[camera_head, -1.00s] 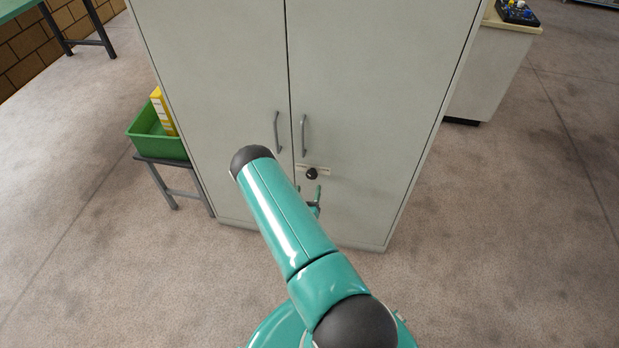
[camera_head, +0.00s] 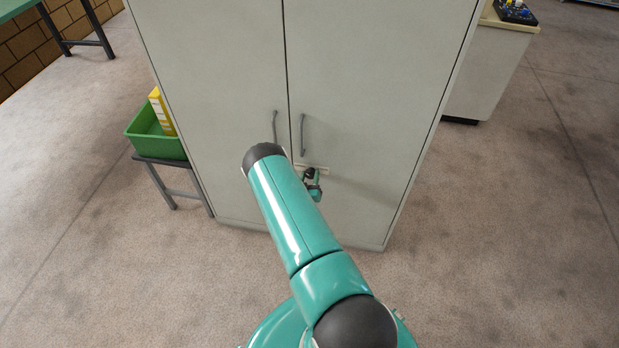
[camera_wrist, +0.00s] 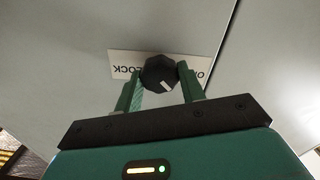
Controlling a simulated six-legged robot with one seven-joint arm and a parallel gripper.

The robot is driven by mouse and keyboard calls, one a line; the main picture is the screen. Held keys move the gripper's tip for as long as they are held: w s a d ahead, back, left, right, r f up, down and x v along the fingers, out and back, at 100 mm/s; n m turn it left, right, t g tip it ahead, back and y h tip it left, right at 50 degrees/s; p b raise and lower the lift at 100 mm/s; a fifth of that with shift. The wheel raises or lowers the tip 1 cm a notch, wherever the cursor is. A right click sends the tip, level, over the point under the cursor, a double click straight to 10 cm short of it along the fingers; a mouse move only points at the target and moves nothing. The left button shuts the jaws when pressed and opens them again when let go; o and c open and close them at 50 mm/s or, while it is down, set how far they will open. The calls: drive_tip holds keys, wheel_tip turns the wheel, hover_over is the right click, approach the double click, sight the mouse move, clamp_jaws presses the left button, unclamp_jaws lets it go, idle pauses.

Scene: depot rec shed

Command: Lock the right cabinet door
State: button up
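The grey cabinet's right door (camera_head: 375,90) is closed flush beside the left door (camera_head: 215,80). A black round knob (camera_wrist: 159,72) sits on a white label (camera_wrist: 122,66) on the right door. In the wrist view the label is upside down, with "LOCK" left of the knob and a partly hidden word starting with "O" on the right. The knob's white mark points down and slightly right there. My gripper (camera_wrist: 159,84) has its green fingers apart, one on each side of the knob; contact is unclear. It also shows in the head view (camera_head: 311,180).
Two grey handles, left (camera_head: 275,127) and right (camera_head: 303,135), stand above the knob near the door seam. A green bin (camera_head: 152,140) with a yellow box (camera_head: 161,112) sits on a low stand at left.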

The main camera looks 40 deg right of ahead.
clamp_jaws()
drive_tip(key=shift+m, duration=0.3)
drive_tip(key=m, duration=1.2)
drive_tip(key=shift+d+m, duration=0.1)
drive_tip(key=shift+m, duration=0.2)
drive_tip(key=m, duration=0.4)
drive_tip(key=shift+m, duration=0.4)
